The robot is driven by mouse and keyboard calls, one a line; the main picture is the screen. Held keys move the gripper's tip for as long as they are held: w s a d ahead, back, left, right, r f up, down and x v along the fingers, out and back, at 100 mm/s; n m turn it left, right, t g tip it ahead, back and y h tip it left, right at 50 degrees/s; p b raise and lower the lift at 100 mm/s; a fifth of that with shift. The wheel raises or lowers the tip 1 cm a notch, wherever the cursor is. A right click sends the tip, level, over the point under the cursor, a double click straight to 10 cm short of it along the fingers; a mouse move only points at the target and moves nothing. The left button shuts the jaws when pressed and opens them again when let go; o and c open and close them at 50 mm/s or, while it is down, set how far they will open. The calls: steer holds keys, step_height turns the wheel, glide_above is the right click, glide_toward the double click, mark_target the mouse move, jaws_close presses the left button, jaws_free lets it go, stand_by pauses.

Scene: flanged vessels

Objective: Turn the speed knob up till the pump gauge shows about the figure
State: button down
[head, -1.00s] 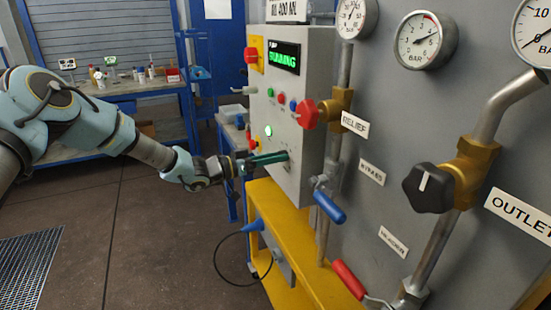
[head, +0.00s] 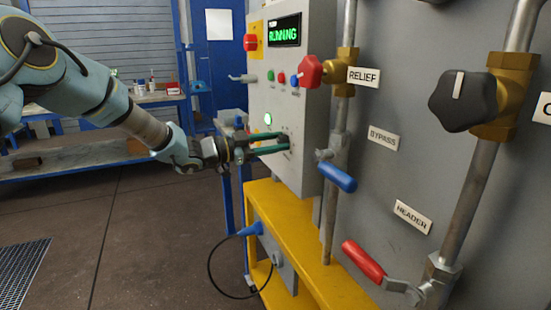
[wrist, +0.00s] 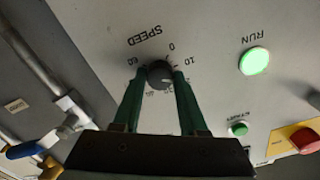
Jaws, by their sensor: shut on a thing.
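The speed knob (wrist: 160,75) is a small dark grey dial on the pale control box (head: 305,110), with a printed scale and the word SPEED beside it in the wrist view. My gripper (wrist: 162,80) has its two green fingers on either side of the knob, shut on it. In the head view my gripper (head: 285,143) reaches the box's front from the left and hides the knob. The knob's pointer cannot be made out. The display (head: 284,31) reads RUNNING in green. No gauge shows in the current views.
The green RUN lamp (wrist: 254,61) is lit. A red button on yellow (wrist: 305,140) sits on the same panel. The red relief knob (head: 311,71), blue bypass handle (head: 337,177) and red header handle (head: 363,261) stand to the right. A yellow frame (head: 290,225) lies below.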

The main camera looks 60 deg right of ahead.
steer(key=m+b, duration=0.2)
steer(key=b, duration=0.1)
steer(key=m+b, duration=0.2)
steer(key=b, duration=0.1)
steer(key=shift+f+m, duration=0.2)
steer(key=shift+m, duration=0.2)
steer(key=shift+r, duration=0.1)
steer(key=shift+c, duration=2.2)
jaws_free()
steer(key=b+v, duration=0.1)
steer(key=v, duration=1)
